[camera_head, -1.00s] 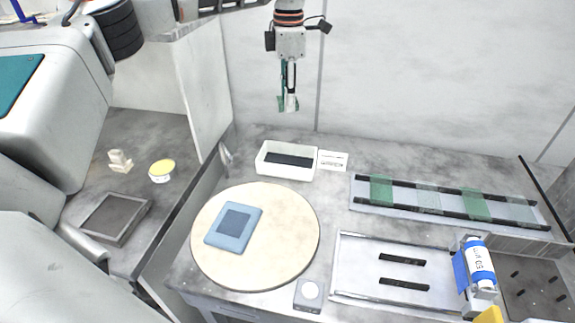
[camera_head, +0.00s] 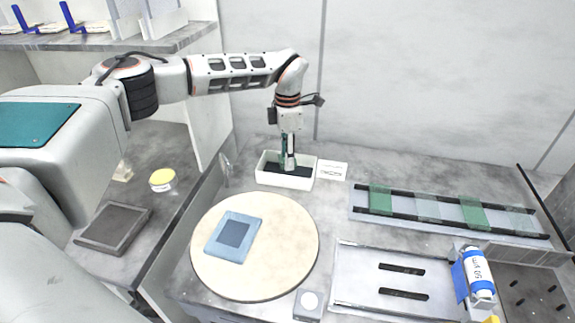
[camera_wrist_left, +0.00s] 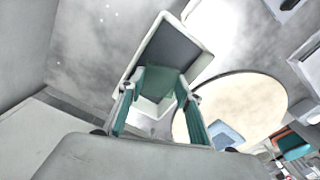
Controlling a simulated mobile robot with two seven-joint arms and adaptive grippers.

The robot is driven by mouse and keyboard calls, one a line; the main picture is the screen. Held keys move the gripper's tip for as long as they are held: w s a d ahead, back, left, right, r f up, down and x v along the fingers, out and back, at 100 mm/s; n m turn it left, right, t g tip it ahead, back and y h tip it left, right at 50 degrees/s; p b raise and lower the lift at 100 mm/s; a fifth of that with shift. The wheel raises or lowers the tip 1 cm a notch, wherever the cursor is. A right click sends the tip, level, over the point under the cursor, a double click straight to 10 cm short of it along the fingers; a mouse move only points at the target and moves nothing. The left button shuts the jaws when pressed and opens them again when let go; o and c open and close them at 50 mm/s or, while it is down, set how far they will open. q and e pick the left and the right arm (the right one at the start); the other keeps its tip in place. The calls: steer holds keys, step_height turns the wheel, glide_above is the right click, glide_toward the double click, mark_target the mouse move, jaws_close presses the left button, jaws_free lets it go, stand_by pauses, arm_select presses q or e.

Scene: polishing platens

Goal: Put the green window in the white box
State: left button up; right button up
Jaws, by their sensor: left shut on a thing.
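My left gripper (camera_head: 289,164) points down with its fingertips at the white box (camera_head: 286,183), an open rectangular box with a dark floor at the back of the table. It is shut on a green window (camera_head: 283,152), a thin see-through piece partly hidden by the fingers. In the left wrist view the green window (camera_wrist_left: 158,82) sits between the fingertips, over the near part of the white box (camera_wrist_left: 130,79). I cannot tell whether it touches the box floor. My right gripper is not in view.
A rack (camera_head: 352,214) at the right holds other green and clear windows. A round cream platen (camera_head: 290,262) with a blue square block (camera_head: 233,237) lies in front of the box. A white label card (camera_head: 332,170) is right of the box. A bottle (camera_head: 478,273) lies at the right.

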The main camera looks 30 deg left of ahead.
arm_select(q)
steer(key=shift+f, duration=1.95)
steer(key=shift+f, duration=0.15)
steer(key=o, duration=0.9)
step_height(320, 180, up, 12)
steer(key=shift+r+b, duration=0.15)
steer(key=shift+b, duration=0.35)
